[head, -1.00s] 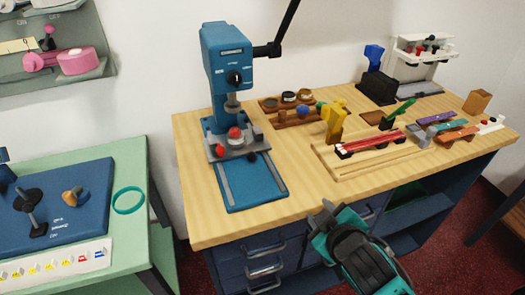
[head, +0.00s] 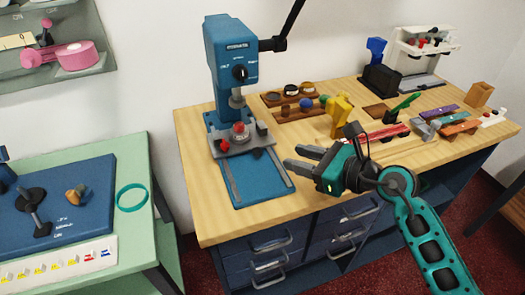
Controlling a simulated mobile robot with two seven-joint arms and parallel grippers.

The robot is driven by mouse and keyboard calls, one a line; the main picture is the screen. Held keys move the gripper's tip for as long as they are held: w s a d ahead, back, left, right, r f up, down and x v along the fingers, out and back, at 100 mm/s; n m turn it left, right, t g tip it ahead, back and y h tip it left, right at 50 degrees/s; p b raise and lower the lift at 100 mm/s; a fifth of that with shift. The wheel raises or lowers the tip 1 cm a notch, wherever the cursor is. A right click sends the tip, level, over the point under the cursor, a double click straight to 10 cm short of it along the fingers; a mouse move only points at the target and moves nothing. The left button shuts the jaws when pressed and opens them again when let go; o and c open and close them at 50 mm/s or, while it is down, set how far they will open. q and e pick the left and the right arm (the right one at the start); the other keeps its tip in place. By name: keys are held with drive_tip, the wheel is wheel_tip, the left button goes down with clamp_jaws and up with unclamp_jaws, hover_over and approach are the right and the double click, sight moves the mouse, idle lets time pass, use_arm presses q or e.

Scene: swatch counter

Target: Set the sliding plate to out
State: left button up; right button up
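The sliding plate (head: 241,147) is a grey plate on the blue drill-press-like machine (head: 231,62). It sits at the back end of the machine's blue base (head: 259,184), under the spindle, with bare rails in front of it. A red-topped round piece and a small red knob (head: 224,146) are on it, and a dark knob (head: 257,153) is at its front right. My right gripper (head: 295,158) is to the right of the plate, pointing left at it. Its two fingers are apart with nothing between them, and it does not touch the plate. My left gripper is out of view.
A wooden rack of small jars (head: 290,95) stands behind my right gripper. A yellow clamp-like tool (head: 341,115) and a red rail piece (head: 390,137) lie to the right. A black lever arm (head: 285,35) juts from the machine. The counter front (head: 225,224) is clear.

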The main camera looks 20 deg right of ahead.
sight(261, 153)
drive_tip(key=shift+w+d+f+n+g+h, duration=0.1)
drive_tip(key=shift+d+f+n+g+h, duration=0.25)
drive_tip(key=shift+f, duration=0.25)
drive_tip(key=x, duration=1.2)
drive_tip(key=shift+w+a, duration=0.2)
drive_tip(key=shift+w, duration=0.05)
clamp_jaws()
